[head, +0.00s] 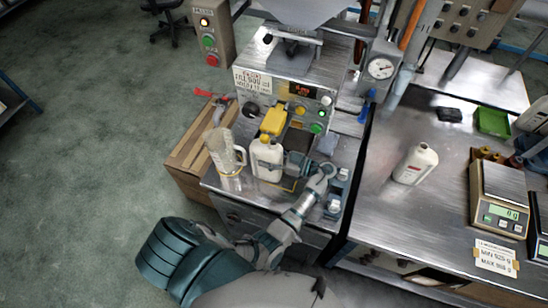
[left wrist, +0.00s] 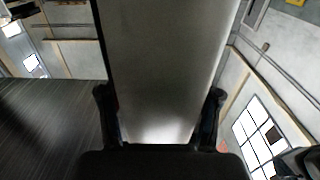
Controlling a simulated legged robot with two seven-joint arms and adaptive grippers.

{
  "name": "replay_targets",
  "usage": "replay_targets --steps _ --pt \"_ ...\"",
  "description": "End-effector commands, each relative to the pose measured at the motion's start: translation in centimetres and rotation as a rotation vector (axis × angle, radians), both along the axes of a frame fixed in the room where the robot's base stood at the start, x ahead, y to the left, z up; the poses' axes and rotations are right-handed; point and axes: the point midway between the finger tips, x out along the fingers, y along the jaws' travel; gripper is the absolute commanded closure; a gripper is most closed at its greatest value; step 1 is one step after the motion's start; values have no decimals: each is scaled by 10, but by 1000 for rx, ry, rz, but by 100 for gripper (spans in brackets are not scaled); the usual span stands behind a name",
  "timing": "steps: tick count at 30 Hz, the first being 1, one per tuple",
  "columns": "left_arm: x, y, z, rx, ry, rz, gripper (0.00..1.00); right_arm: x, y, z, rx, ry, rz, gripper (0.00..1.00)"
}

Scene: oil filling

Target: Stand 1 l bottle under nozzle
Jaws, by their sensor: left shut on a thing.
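A white bottle (head: 267,162) stands at the front of the filling machine (head: 285,78), just below a yellow part (head: 273,121) on the machine's front. The nozzle itself cannot be made out clearly. My left gripper (head: 289,164) comes from the bottle's right side and is shut on it. In the left wrist view the bottle (left wrist: 165,65) fills the middle as a broad pale surface, with one finger on each side. Whether its base touches the surface below cannot be told. My right gripper is not in view.
A clear measuring jug (head: 224,154) stands close to the bottle's left. Another white bottle (head: 416,163) is on the steel table (head: 385,205) to the right. A scale (head: 499,194) and a green tray (head: 492,121) are further right. A wooden crate (head: 190,150) stands left of the machine.

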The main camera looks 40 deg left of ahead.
Motion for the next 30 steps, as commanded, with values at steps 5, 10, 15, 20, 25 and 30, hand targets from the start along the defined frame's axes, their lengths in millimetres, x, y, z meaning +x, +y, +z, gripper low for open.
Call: replay_targets --steps 5,10,15,20,25,30 --pt "0 -6 1 5 1 0 7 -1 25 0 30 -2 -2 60" --pt "0 -14 4 12 0 -1 7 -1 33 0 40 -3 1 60" --pt "1 -18 5 15 -1 -1 7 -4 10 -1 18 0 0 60" --pt "7 -31 2 6 0 -2 7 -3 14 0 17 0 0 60" --pt "15 -54 -1 -1 2 -2 7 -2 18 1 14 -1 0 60" --pt "19 -71 -1 -1 1 -1 7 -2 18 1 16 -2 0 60"
